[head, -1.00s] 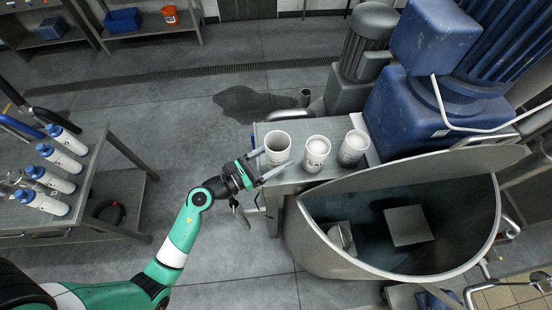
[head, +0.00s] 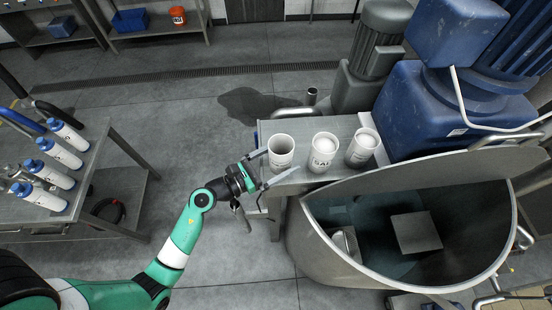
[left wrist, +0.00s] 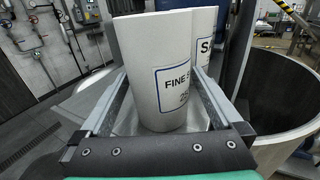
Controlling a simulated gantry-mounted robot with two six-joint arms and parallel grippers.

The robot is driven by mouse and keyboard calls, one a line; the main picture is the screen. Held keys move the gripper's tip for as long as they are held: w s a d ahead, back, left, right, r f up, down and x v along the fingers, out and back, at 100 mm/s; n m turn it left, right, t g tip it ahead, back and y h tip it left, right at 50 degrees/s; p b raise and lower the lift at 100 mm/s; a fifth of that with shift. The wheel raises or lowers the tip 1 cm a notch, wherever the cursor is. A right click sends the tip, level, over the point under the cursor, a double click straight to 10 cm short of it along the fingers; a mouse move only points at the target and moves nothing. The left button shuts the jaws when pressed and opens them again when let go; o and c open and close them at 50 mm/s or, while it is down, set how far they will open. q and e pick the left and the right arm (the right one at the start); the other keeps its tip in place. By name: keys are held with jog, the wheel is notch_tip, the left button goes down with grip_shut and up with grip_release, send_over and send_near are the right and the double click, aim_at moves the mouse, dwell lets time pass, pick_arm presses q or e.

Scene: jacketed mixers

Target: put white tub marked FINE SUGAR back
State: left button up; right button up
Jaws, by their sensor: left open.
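The white tub marked FINE SUGAR (head: 281,154) stands upright on a metal ledge, leftmost of three white tubs. My left gripper (head: 282,160) is open, with one finger on each side of this tub. In the left wrist view both fingers (left wrist: 157,104) flank its lower body; I cannot tell if either touches it. My right gripper is not in view.
A tub marked SAL (head: 323,152) and a third white tub (head: 362,148) stand close on the right. A large open mixing bowl (head: 318,235) lies in front, a blue motor housing (head: 425,110) behind. A table (head: 92,180) with several white bottles is at left.

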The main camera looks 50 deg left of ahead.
pick_arm(q)
jog(key=shift+r, duration=0.3)
jog(key=s+a+b, duration=0.1)
jog(key=s, duration=1.1)
jog(key=shift+a+b, duration=0.3)
jog(key=shift+b, duration=0.1)
